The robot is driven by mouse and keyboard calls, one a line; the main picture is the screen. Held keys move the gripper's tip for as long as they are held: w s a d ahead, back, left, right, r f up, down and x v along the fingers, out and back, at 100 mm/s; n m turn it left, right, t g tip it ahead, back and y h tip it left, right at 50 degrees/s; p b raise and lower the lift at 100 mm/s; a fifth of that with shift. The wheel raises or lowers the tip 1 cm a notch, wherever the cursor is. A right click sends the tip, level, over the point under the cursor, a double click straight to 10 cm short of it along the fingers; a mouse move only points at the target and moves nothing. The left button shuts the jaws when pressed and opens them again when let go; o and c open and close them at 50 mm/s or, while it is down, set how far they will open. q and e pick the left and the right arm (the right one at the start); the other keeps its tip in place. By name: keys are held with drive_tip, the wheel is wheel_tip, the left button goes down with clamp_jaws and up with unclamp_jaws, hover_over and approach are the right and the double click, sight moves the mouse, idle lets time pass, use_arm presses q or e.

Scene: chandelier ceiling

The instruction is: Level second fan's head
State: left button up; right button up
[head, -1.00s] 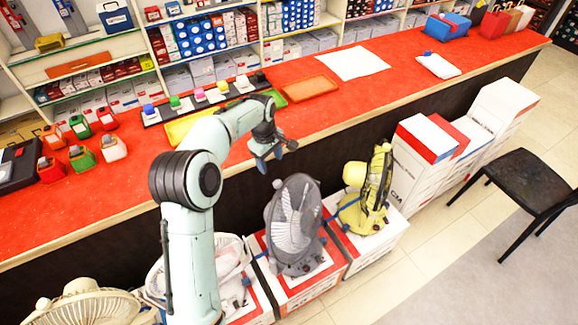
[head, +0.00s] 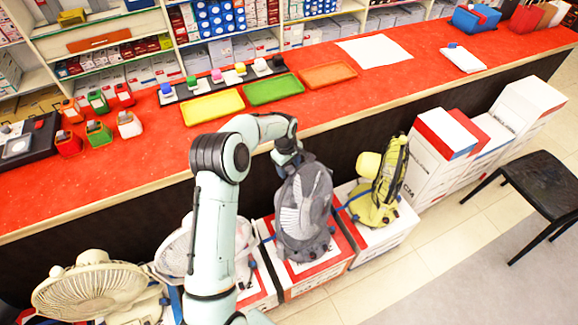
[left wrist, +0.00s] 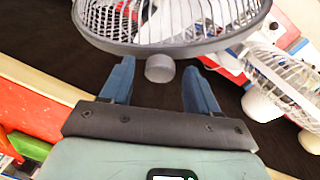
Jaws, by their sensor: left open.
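Several fans stand on boxes in front of the counter. The grey fan (head: 303,205) stands between the white fan (head: 180,248) and the yellow fan (head: 385,185), its head tipped back with the cage facing up and forward. A cream fan (head: 92,290) is at the far left. My left gripper (head: 288,158) is at the back of the grey fan's head. In the left wrist view my left gripper (left wrist: 159,78) is open, its blue fingers either side of a round grey knob (left wrist: 160,68) behind the cage (left wrist: 170,22). My right gripper is not in view.
The red counter (head: 330,110) runs behind the fans, with yellow (head: 213,107), green (head: 273,89) and orange (head: 328,75) trays on it. Stacked boxes (head: 440,150) and a black chair (head: 545,180) stand at the right.

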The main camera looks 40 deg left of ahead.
use_arm(q)
drive_tip(key=shift+f, duration=0.15)
drive_tip(key=shift+c, duration=0.3)
clamp_jaws()
drive_tip(key=shift+w+d, duration=0.1)
drive_tip(key=shift+d, duration=0.2)
drive_tip(key=d+y+b, duration=0.1)
drive_tip(key=d, duration=0.1)
drive_tip(key=d+r+y+b, duration=0.1)
drive_tip(key=d+b, duration=0.1)
drive_tip(key=d, duration=0.1)
drive_tip(key=d+y+b, duration=0.1)
drive_tip(key=d, duration=0.1)
drive_tip(key=shift+w+d+r, duration=0.15)
drive_tip(key=shift+w+d, duration=0.15)
drive_tip(key=shift+d, duration=0.25)
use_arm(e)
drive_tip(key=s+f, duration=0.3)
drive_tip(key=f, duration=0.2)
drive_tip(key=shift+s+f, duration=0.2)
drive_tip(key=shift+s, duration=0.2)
